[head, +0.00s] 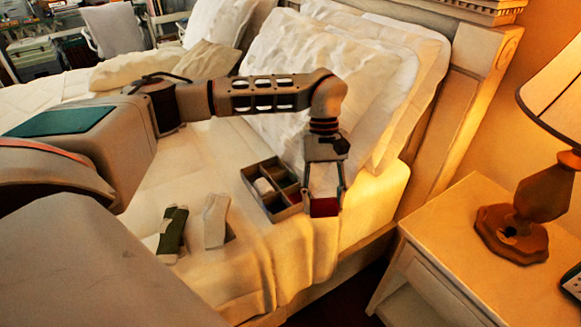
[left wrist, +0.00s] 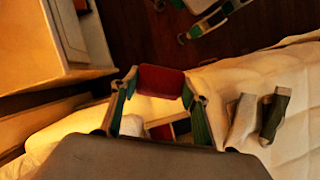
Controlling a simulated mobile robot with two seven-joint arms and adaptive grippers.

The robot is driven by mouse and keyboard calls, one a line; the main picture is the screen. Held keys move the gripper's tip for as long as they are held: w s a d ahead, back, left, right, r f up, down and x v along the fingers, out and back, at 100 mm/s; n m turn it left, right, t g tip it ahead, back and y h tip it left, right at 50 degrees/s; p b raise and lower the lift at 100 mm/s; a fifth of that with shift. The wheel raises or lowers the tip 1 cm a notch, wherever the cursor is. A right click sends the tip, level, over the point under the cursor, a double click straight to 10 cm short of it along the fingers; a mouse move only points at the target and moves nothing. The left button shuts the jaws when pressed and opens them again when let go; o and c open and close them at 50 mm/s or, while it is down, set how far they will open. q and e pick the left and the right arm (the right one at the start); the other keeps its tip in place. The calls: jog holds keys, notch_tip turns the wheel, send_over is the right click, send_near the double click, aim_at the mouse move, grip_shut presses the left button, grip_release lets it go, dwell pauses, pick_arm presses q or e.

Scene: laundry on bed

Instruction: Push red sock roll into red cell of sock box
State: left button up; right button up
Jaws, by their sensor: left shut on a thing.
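The sock box (head: 257,190) is an open, divided box lying on the bed. A white roll (head: 263,186) is in one cell and red shows inside the cell at its right side. My left gripper (head: 323,200) is shut on the red sock roll (head: 323,208), at the right edge of the box in the head view. In the left wrist view the red roll (left wrist: 160,81) sits between the green-padded fingers. The box there is partly hidden behind my wrist. What looks like my right gripper (left wrist: 207,22) shows at the top of that view, its opening unclear.
A dark green roll (head: 172,231) and a pale roll (head: 215,222) lie on the bed left of the box. White pillows (head: 300,75) are behind the arm. A nightstand (head: 470,240) with a lamp (head: 540,195) stands right, beyond the bed edge.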

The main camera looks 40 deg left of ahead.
pick_arm(q)
jog(key=w+a+f+n+t+p, duration=0.2)
jog(key=a+n, duration=0.5)
jog(key=n, duration=0.4)
jog(key=w+a+f+n+t+y+p, duration=0.1)
jog(key=w+a+n+t+p, duration=0.3)
jog(key=n, duration=0.8)
jog(key=w+a+f+t, duration=0.1)
jog(key=w+a, duration=0.1)
jog(key=shift+a+t, duration=0.3)
jog(key=shift+a, duration=0.1)
notch_tip(320, 180, down, 4)
jog(key=shift+s+r+b, duration=0.1)
jog(key=shift+r+b, duration=0.1)
jog(key=shift+b, duration=0.75)
jog(key=shift+f, duration=0.3)
jog(key=shift+f, duration=0.1)
